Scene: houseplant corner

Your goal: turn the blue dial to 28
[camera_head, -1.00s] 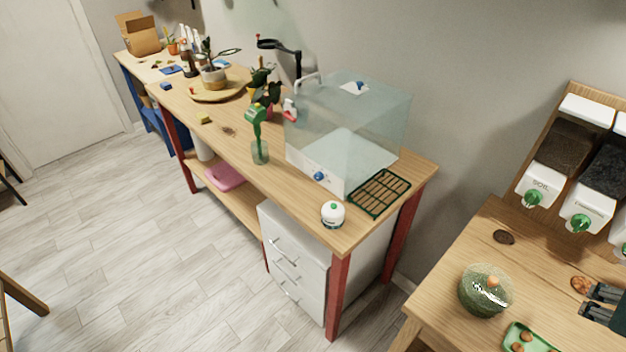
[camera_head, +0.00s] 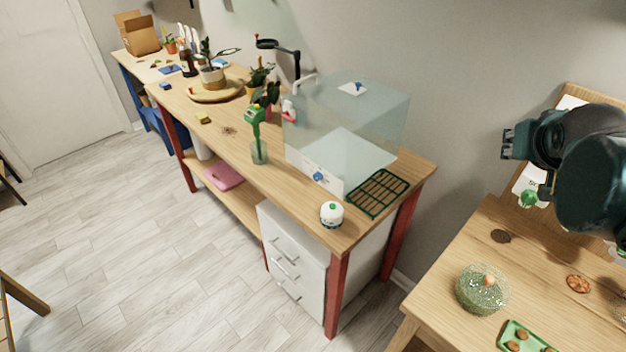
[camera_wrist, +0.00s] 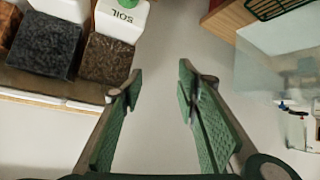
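A blue dial (camera_head: 319,177) sits on the white front panel of a clear glass-like box (camera_head: 345,120) on the long wooden bench. Its numbers are too small to read. A second blue knob (camera_head: 354,87) sits on a white plate on the box's lid. My gripper (camera_head: 507,144) is up at the right in the head view, well apart from the box. In the wrist view my gripper (camera_wrist: 158,80) is open, with nothing between its green fingers. Part of the clear box (camera_wrist: 265,70) shows at the right there; I see no dial in that view.
A slatted green-edged tray (camera_head: 379,193) and a white round timer-like item (camera_head: 331,213) stand near the box. A green tool in a glass (camera_head: 259,152) is to its left. The right table holds a glass bowl (camera_head: 482,291) and a green tray (camera_head: 524,338). A soil dispenser (camera_wrist: 121,18) is close to my gripper.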

